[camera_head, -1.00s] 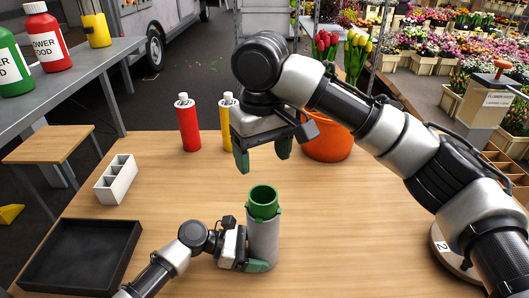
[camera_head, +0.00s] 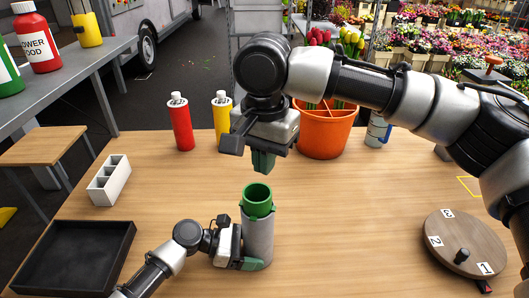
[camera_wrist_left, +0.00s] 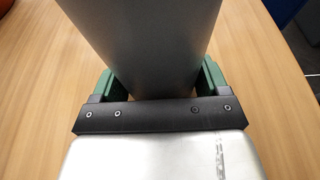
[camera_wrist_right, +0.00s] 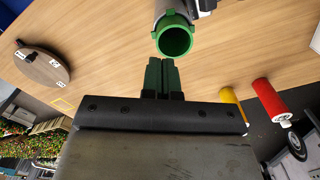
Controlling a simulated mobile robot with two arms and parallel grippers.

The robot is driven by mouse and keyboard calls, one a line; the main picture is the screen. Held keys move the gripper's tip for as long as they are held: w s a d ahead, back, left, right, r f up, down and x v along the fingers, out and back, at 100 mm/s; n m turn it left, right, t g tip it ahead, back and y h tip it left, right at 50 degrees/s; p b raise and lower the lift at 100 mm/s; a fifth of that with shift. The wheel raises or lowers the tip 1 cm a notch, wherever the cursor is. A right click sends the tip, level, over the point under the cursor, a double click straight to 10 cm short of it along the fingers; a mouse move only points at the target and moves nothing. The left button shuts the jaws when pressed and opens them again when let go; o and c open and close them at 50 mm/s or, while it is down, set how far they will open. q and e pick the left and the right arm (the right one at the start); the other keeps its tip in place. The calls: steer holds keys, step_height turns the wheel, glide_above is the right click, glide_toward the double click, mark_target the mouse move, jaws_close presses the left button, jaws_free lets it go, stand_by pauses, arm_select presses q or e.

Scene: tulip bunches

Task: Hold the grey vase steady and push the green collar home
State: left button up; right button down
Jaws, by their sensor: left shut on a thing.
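The grey vase (camera_head: 259,240) stands upright on the wooden table. The green collar (camera_head: 257,208) sits in its mouth, with its rim standing above the vase's edge. My left gripper (camera_head: 246,263) is shut around the vase's lower part, a finger on each side in the left wrist view (camera_wrist_left: 157,82). My right gripper (camera_head: 263,163) is above the collar, apart from it, its fingers pointing down. Its two fingers are together with nothing between them in the right wrist view (camera_wrist_right: 162,68), where the collar (camera_wrist_right: 175,56) shows just beyond the fingertips.
A red bottle (camera_head: 181,125), a yellow bottle (camera_head: 222,116) and an orange bucket (camera_head: 324,138) stand behind. A white divided holder (camera_head: 108,181) and black tray (camera_head: 80,254) lie left. A round numbered board (camera_head: 464,240) is at right. The table around the vase is otherwise clear.

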mark_target(265, 193)
steer(key=shift+f, duration=2.7)
steer(key=shift+f, duration=1.2)
stand_by(0.4)
steer(key=shift+r, duration=3.1)
arm_select(q)
steer(key=o, duration=0.8)
